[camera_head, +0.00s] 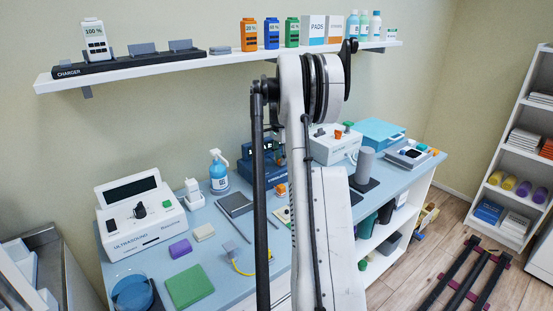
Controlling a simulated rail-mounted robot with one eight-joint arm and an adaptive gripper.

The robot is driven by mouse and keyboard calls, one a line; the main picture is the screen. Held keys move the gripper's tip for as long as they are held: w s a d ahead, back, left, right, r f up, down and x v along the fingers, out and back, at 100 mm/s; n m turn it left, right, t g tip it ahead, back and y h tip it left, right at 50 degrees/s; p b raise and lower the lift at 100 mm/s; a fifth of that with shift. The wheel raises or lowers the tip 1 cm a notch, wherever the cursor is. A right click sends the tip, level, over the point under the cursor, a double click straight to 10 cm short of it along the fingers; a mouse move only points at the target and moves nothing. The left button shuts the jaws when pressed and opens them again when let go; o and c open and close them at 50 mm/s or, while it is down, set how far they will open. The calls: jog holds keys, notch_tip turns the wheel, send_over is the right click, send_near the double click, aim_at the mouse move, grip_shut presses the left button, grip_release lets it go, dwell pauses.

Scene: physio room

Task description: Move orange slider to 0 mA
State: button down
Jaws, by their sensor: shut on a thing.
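A blue device (260,170) with small lit displays stands on the bench at the back, partly hidden by my arm. A small orange piece (281,189) shows at its lower right, beside my arm; I cannot tell whether it is the orange slider. No scale or mA marking is readable. Another orange part (348,124) is on top of the white device (332,148) to the right. My arm rises through the middle of the view and covers much of the bench. My gripper cannot be seen; it may be hidden behind the arm.
The blue-grey bench (215,250) holds an ultrasound unit (140,216), a spray bottle (218,172), a green pad (189,285) and a purple block (180,248). A wall shelf (220,62) with bottles and a charger runs above. White shelving (520,150) stands at right.

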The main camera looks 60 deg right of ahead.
jog(key=shift+s, duration=0.2)
jog(key=c, duration=1.7)
grip_release()
jog(key=shift+s, duration=0.15)
jog(key=shift+r, duration=3.7)
